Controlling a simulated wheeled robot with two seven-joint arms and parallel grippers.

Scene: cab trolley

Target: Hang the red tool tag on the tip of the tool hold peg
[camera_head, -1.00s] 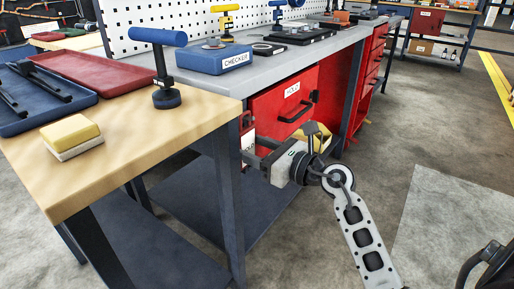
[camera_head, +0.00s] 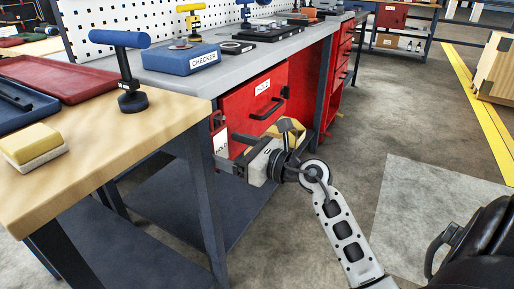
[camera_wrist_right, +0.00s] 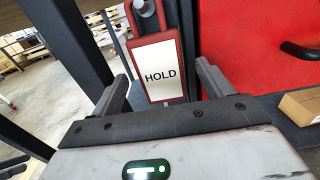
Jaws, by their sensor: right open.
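The red tool tag (camera_wrist_right: 159,70), with a white face reading HOLD, hangs upright between my right gripper's fingers in the right wrist view. Its upper loop is around a grey round-ended peg (camera_wrist_right: 145,7) at the top edge. My right gripper (camera_wrist_right: 164,78) is open, with a finger on each side of the tag and gaps showing. In the head view the tag (camera_head: 220,144) is small beside the bench's front leg, with my right gripper (camera_head: 229,150) at it. The peg's root is out of the wrist view. My left gripper is not in view.
A red drawer (camera_head: 257,103) with a black handle is right behind the gripper. A dark bench leg (camera_wrist_right: 66,45) stands close on the left. The wooden table (camera_head: 110,140) is at the left, above a low dark shelf.

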